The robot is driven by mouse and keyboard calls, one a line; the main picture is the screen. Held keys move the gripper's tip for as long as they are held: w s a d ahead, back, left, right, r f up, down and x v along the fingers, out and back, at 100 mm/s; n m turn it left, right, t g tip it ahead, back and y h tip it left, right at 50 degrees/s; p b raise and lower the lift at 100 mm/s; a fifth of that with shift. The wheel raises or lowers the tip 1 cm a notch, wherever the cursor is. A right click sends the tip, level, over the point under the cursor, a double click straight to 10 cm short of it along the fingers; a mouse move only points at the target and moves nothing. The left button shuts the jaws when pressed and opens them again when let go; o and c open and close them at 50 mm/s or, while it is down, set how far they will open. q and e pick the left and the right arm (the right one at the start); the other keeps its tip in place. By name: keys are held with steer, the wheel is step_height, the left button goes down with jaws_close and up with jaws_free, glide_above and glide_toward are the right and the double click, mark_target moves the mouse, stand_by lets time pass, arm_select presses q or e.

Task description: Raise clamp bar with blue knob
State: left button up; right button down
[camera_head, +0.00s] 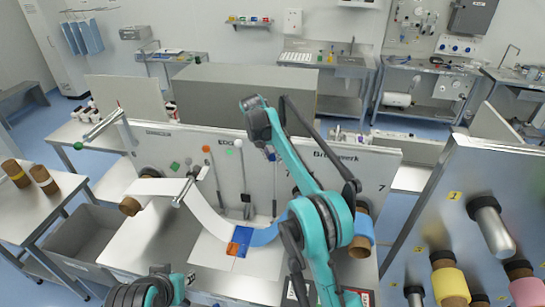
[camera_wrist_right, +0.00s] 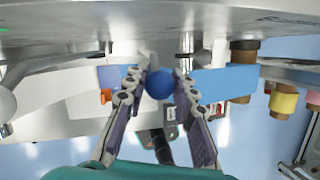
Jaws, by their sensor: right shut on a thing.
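The blue knob (camera_wrist_right: 159,83) is a round ball in the middle of the right wrist view. My right gripper (camera_wrist_right: 160,77) is shut on it, with one finger on each side. In the head view my right arm reaches up across the machine, and its gripper (camera_head: 268,150) is small and partly hidden by the wrist at the white panel. The clamp bar behind the knob is mostly hidden, so I cannot tell its angle. Of my left arm only a black and teal part shows at the bottom edge; its gripper is out of sight.
A white web with a blue and orange piece (camera_head: 239,241) runs across the machine. A bar with a green knob (camera_head: 78,146) stands at the left. The grey panel with rolls (camera_head: 475,215) stands close at the right. A grey bin (camera_head: 85,240) is at the lower left.

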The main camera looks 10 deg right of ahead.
steer(key=shift+w+d+r, duration=0.1)
steer(key=shift+w+r, duration=0.1)
steer(key=c, duration=1.2)
jaws_free()
steer(key=shift+w+f, duration=0.2)
steer(key=shift+w, duration=0.05)
steer(key=shift+s+r, duration=0.25)
steer(key=shift+r, duration=0.25)
arm_select(q)
steer(key=shift+w, duration=0.25)
arm_select(e)
steer(key=v, duration=1)
steer(key=shift+a+r, duration=0.3)
steer(key=shift+r, duration=0.05)
arm_select(q)
steer(key=shift+s, duration=0.1)
arm_select(e)
steer(key=shift+s, duration=0.1)
